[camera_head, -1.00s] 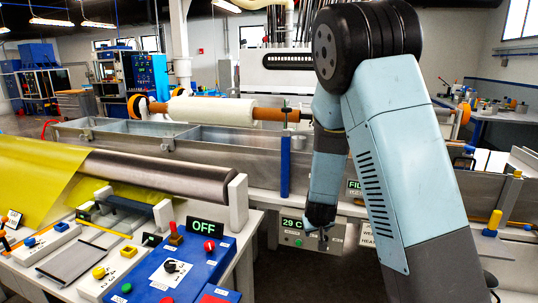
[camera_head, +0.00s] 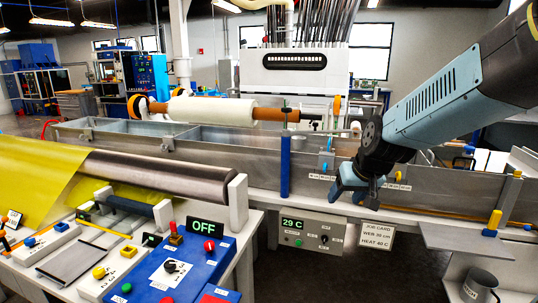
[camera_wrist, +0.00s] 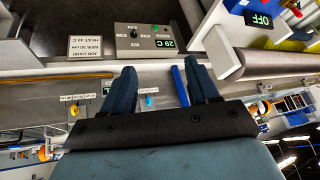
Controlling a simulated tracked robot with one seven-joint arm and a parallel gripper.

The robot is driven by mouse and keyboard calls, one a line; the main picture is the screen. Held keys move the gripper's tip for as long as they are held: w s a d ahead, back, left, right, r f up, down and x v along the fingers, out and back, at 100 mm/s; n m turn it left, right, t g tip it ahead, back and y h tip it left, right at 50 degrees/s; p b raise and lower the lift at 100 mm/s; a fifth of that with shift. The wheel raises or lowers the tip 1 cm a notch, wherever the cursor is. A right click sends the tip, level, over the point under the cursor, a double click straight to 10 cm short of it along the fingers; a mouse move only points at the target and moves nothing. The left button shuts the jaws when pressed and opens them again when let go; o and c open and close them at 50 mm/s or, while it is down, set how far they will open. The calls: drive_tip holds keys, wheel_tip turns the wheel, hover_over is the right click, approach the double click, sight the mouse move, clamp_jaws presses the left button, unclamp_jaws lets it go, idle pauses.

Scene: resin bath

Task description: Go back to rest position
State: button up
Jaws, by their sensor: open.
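My gripper (camera_head: 362,190) is open and empty in the head view. It hangs in front of the long metal bath (camera_head: 260,175), to the right of the blue post (camera_head: 285,167). In the wrist view, the two blue fingers of my gripper (camera_wrist: 160,85) stand apart with nothing between them. The heater panel (camera_head: 309,231) reading 29 C is below and left of my gripper, and the job card (camera_head: 376,238) hangs below it.
A blue control box (camera_head: 170,270) with an OFF display (camera_head: 206,228) stands at the front left. A steel roller (camera_head: 160,175) with yellow film is behind it. A white roll (camera_head: 212,111) lies over the bath. A grey shelf (camera_head: 465,240) juts out at right.

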drive_tip(key=s+d+r+h, duration=0.1)
drive_tip(key=s+d+r, duration=0.1)
drive_tip(key=s, duration=0.6)
drive_tip(key=s+d+r+m+h, duration=0.1)
drive_tip(key=s+d+r, duration=0.1)
drive_tip(key=s+r, duration=0.3)
drive_tip(key=s, duration=0.4)
drive_tip(key=shift+s+r, duration=0.15)
drive_tip(key=shift+s, duration=0.15)
